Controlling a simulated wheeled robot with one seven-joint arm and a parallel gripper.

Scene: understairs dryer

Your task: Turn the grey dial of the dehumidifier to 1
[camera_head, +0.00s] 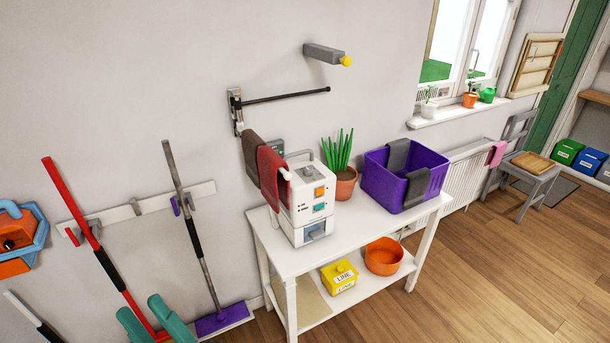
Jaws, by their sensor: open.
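A white boxy appliance (297,222), which looks like the dehumidifier, stands upright on the left part of a white table. Its front has an orange square (319,192), a teal square (319,208) and a grey-blue part (316,231) low down. These are too small to tell whether one of them is the grey dial, and no number 1 can be read. A red towel (273,178) hangs against its left side and hides part of it. I cannot make out my gripper in this view.
A plant pot (346,184) and purple basket (374,188) share the white table (345,229). A dark rod (285,97) and grey yellow-tipped object (325,53) project from the wall above. Floor (450,280) at right is clear.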

